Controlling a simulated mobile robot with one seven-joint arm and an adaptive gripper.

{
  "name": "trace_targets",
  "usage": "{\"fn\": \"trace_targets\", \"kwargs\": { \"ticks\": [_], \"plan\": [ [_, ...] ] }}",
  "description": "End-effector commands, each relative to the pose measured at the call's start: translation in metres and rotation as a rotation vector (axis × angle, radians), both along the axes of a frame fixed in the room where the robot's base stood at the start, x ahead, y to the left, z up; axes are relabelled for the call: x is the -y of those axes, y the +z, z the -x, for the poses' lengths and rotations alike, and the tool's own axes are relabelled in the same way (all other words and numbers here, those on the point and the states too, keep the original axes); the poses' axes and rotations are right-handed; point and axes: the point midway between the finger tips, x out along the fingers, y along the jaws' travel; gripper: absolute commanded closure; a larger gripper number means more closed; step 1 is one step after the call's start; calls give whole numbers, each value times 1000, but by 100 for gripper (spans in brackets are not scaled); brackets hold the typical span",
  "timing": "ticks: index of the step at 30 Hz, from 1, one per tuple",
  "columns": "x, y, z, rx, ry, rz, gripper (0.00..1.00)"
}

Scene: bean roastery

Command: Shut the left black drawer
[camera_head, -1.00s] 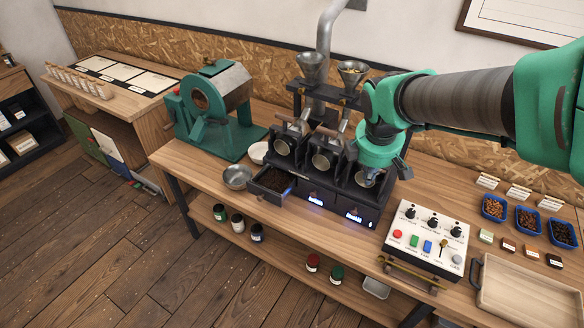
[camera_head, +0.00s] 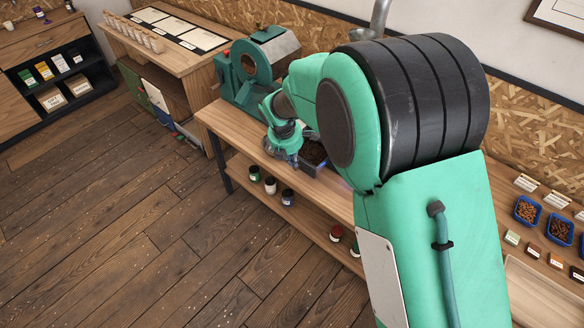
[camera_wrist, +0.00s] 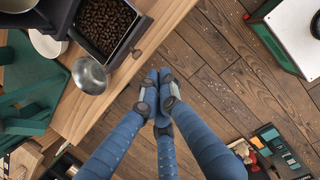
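The left black drawer (camera_head: 309,169) is pulled open and holds dark beans, beside my arm in the head view. In the wrist view its front wall and rim (camera_wrist: 129,42) show at the upper left, with a small knob on the front. My gripper (camera_head: 284,153) is in front of the bench, left of the drawer in the head view. In the wrist view my gripper's blue fingers (camera_wrist: 159,82) have their tips together, with nothing seen between them. They show just outside the drawer front, over the floor; the exact gap is unclear. My arm hides most of the grinder.
A metal bowl (camera_wrist: 90,75) stands on the bench close beside the drawer. A green roaster (camera_head: 255,75) stands left on the bench (camera_head: 222,117). Several jars (camera_head: 270,185) sit on the lower shelf. The floor (camera_head: 150,225) in front is clear.

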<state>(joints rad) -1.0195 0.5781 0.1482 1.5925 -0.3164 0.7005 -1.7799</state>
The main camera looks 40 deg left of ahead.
Motion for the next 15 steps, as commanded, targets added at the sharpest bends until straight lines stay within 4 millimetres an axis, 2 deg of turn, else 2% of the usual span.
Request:
{"fn": "trace_targets", "kwargs": {
  "ticks": [3,6,15],
  "plan": [
    [-22,-18,17,-1,90,26,100],
    [-32,-27,24,-1,137,38,100],
    [-38,-33,28,0,163,45,100]
  ]
}}
